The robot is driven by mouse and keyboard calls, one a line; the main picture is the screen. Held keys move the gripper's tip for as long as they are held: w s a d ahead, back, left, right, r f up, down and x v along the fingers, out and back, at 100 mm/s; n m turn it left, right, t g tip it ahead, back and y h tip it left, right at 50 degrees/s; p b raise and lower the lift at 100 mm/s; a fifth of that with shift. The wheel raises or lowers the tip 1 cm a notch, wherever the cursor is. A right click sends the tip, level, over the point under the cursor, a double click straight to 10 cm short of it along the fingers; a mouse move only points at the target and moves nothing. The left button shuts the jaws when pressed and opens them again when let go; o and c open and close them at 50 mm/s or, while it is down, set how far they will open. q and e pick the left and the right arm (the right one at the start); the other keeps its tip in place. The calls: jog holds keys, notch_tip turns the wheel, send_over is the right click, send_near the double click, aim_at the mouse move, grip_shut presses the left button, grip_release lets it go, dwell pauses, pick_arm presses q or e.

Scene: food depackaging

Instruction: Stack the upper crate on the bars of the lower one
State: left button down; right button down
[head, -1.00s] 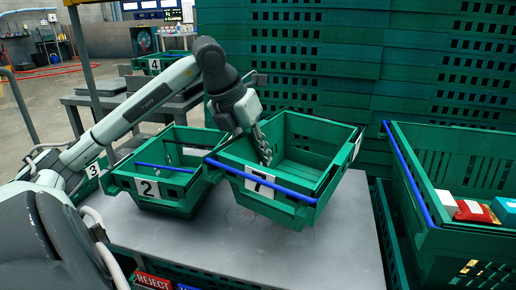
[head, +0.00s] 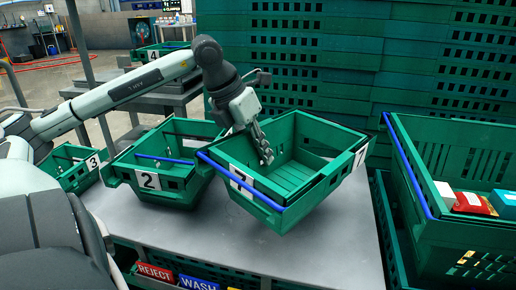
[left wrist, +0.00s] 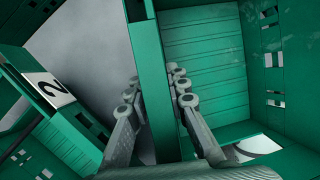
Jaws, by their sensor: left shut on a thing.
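A green crate labelled 7 (head: 300,188), with a blue bar (head: 238,182) along its near left edge, hangs tilted over the grey table. My left gripper (head: 264,150) is shut on its wall, one finger inside the crate. In the left wrist view the fingers (left wrist: 157,95) straddle that green wall (left wrist: 150,70). The crate is empty. A green crate labelled 2 (head: 160,196) stands on the table to its left, with a blue bar (head: 165,160) across it. Their near corners overlap in the picture; I cannot tell if they touch. My right gripper is not in view.
A crate labelled 3 (head: 72,175) stands at the far left. A large green crate (head: 450,240) with packages is at the right. Tall stacked green crates (head: 350,60) rise behind. The grey table (head: 240,245) is bare in front. REJECT (head: 155,272) and WASH signs are below.

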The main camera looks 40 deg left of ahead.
aim_at(281, 178)
pick_arm(q)
jog(key=shift+w+d+f+m+h, duration=0.1)
jog(key=shift+d+f+m+h, duration=0.15)
jog(key=shift+d+m, duration=0.45)
jog(key=shift+m+h, duration=0.25)
jog(key=shift+m, duration=0.25)
jog(key=shift+f, duration=0.15)
jog(key=shift+d+m+g, duration=0.2)
jog(key=shift+m+g, duration=0.1)
jog(key=shift+m, duration=0.1)
jog(key=shift+w+d+m+h+p, duration=0.1)
jog(key=shift+d+m+h+p, duration=0.2)
jog(key=shift+d+m, duration=0.25)
